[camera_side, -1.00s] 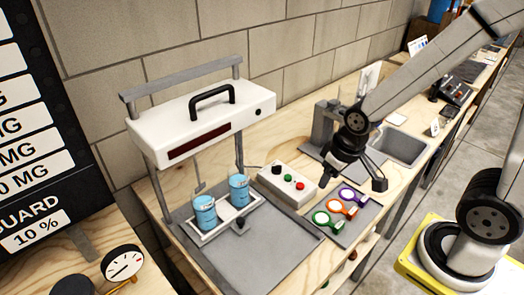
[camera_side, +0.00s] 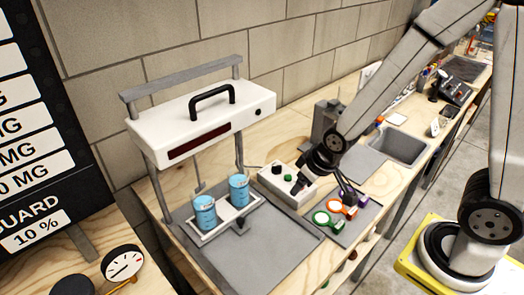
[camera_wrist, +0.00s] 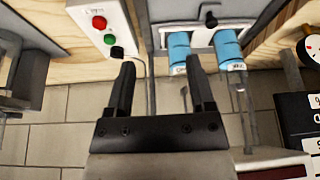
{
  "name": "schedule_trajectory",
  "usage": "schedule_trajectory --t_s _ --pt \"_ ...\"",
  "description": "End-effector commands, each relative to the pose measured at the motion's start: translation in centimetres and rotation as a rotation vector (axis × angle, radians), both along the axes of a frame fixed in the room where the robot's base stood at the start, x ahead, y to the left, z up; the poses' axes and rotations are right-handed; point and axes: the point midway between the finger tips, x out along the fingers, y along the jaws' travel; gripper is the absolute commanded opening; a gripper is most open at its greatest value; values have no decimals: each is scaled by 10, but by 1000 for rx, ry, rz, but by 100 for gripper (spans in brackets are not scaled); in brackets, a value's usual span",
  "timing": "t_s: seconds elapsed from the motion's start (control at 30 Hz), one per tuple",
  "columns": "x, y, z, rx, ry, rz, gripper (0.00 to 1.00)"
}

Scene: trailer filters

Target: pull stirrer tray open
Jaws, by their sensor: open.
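The stirrer tray (camera_side: 254,207) is a white-rimmed tray under the white stirrer unit (camera_side: 200,118). Two blue cups, a left one (camera_side: 204,213) and a right one (camera_side: 239,190), stand upright on it. A small dark knob (camera_side: 240,228) sits at its front edge. In the wrist view the tray's knob (camera_wrist: 211,19) and the blue cups (camera_wrist: 229,50) show at the top, beyond my fingers. My gripper (camera_side: 323,191) is open and empty, above the button box and the coloured rings, to the right of the tray and apart from it.
The white button box (camera_side: 286,184) is close to my gripper. The grey plate (camera_side: 255,262) in front of the tray is clear.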

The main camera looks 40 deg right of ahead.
Motion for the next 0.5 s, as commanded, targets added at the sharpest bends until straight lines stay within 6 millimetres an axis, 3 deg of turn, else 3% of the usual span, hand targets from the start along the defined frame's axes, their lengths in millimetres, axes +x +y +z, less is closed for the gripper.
schedule_trajectory --t_s 0.2,0.5 --pt "28 30 -32 14 -117 63 69" --pt "50 70 -72 39 -281 138 69"
